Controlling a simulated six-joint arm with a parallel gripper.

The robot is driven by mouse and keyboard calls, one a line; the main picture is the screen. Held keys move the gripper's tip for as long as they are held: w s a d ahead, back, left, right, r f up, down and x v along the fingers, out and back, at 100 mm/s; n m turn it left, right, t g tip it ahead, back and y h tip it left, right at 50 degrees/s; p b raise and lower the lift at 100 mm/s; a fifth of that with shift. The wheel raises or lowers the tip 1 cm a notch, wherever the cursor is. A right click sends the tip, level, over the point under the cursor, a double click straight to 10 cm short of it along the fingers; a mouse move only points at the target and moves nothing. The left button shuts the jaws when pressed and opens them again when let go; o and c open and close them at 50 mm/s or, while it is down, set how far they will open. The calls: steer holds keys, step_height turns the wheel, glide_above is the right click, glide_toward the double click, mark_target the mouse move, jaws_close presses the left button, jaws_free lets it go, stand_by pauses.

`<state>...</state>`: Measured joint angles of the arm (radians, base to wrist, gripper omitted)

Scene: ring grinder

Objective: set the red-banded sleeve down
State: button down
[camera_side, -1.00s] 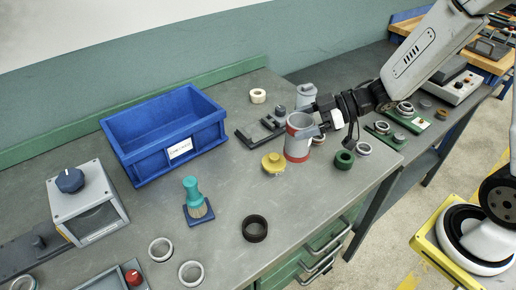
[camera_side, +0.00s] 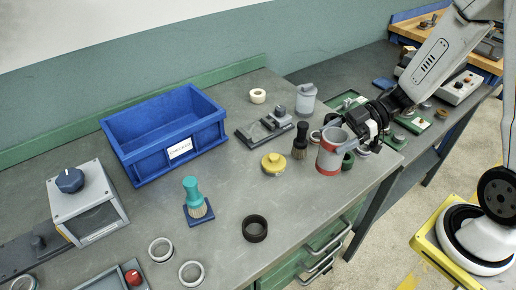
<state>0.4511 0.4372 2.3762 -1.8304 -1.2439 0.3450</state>
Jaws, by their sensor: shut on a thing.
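The red-banded sleeve (camera_side: 332,150) is a grey open-topped cylinder with a red band near its top and another at its bottom. It stands upright at the right part of the bench, near the front-right edge. My gripper (camera_side: 352,134) comes in from the right and is shut on the sleeve's upper right wall. I cannot tell whether the sleeve's bottom touches the bench or hangs just above it. The far finger is hidden by the sleeve.
A green ring (camera_side: 348,160) is partly hidden behind the sleeve. A dark-handled brush (camera_side: 300,141) and a yellow-lidded pot (camera_side: 273,163) stand left of it. A grey canister (camera_side: 306,98) is behind. A black ring (camera_side: 255,228) lies in front; bare bench lies between.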

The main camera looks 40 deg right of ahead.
mark_target(331, 160)
steer(key=shift+f, duration=2)
steer(key=shift+f, duration=1.75)
steer(key=shift+f, duration=0.1)
jaws_free()
steer(key=v, duration=1.2)
